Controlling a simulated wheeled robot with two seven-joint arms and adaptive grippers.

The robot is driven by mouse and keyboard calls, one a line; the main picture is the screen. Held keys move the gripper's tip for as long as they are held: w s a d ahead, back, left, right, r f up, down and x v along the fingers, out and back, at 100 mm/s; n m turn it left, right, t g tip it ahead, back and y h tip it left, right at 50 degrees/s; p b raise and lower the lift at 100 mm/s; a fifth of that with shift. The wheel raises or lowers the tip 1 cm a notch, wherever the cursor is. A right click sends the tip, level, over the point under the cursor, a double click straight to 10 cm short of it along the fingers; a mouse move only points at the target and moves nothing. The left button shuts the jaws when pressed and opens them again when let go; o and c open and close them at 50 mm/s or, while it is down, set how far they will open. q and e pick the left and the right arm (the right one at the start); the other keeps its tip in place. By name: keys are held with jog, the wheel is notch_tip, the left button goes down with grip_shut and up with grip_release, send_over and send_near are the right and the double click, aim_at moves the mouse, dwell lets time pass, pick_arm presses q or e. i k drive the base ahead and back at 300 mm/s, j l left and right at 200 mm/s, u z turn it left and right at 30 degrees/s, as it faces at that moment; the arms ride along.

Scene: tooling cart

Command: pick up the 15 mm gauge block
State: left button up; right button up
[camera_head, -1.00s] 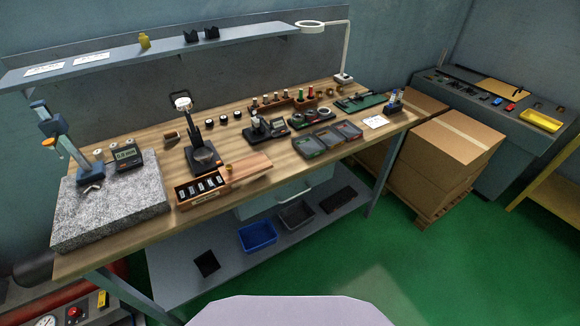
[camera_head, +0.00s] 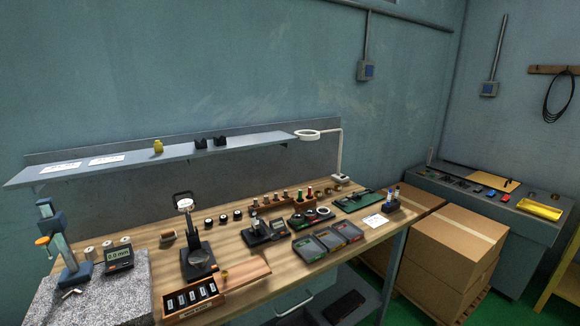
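A wooden box (camera_head: 172,317) stands on the front left of the workbench, beside the granite plate. It holds several blocks (camera_head: 192,296) with white faces in dark slots. These look like gauge blocks, but their markings are too small to read, so I cannot tell which is 15 mm. A flat wooden piece (camera_head: 245,273), perhaps its lid, lies at the box's right side. Neither of my grippers is in view.
A granite plate (camera_head: 110,297) with a height stand (camera_head: 62,250) and a digital readout (camera_head: 119,257) is at left. A dial gauge stand (camera_head: 198,258) is behind the box. Dark trays (camera_head: 328,240) lie to the right. A shelf (camera_head: 200,152) runs above the bench (camera_head: 285,268).

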aim_at(181, 299)
jog(key=i+j+u, duration=0.55)
jog(key=i+j, duration=0.2)
jog(key=j, duration=0.1)
